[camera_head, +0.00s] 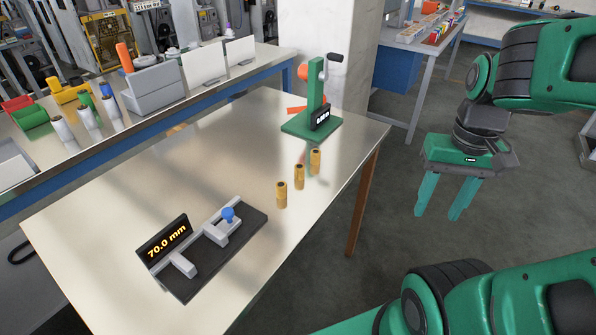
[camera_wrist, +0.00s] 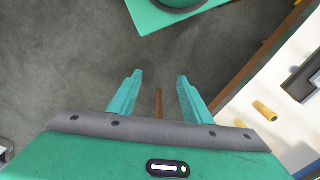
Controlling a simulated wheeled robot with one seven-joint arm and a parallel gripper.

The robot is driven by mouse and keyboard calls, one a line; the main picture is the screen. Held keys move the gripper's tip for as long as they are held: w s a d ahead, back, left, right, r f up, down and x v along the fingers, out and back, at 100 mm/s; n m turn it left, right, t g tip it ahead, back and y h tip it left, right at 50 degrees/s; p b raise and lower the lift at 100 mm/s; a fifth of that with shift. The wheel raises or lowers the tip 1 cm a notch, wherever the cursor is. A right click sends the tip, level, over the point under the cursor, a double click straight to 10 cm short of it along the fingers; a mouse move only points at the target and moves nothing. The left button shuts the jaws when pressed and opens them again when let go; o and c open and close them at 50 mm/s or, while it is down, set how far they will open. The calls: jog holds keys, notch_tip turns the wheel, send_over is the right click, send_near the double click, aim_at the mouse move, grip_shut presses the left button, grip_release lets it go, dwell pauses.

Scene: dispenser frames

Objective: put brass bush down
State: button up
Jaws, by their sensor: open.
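Three brass bushes stand upright in a row near the right edge of the table: a near one (camera_head: 281,195), a middle one (camera_head: 299,177) and a far one (camera_head: 315,161). In the wrist view a brass bush (camera_wrist: 265,111) shows at the right, with part of another (camera_wrist: 240,123) beside it. My gripper (camera_head: 438,213) is open and empty, pointing down over the floor to the right of the table and apart from the bushes.
A gauge with a "70.0 mm" display (camera_head: 168,240) lies at the table's (camera_head: 130,190) front. A green press (camera_head: 314,115) stands at the back right corner. A side bench (camera_head: 150,112) with bins and bottles runs along the left. Bare table lies left of the bushes.

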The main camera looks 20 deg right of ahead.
jog(key=w+a+r+n+t+y, duration=0.1)
jog(key=w+a+n, duration=0.3)
jog(key=w, duration=0.5)
jog(key=w+a+n, duration=0.1)
jog(key=w+n, duration=0.6)
jog(key=w, duration=0.2)
jog(key=n+y, duration=0.3)
jog(key=n, duration=0.6)
send_near(301, 166)
jog(key=x, duration=0.4)
jog(key=shift+a+f, duration=0.1)
jog(key=shift+a, duration=0.25)
jog(key=shift+t, duration=0.3)
jog(key=shift+d+x, duration=0.1)
jog(key=shift+x, duration=1.4)
jog(key=shift+d+x, duration=0.15)
jog(key=shift+x, duration=1.35)
jog(key=shift+s, duration=0.1)
grip_shut()
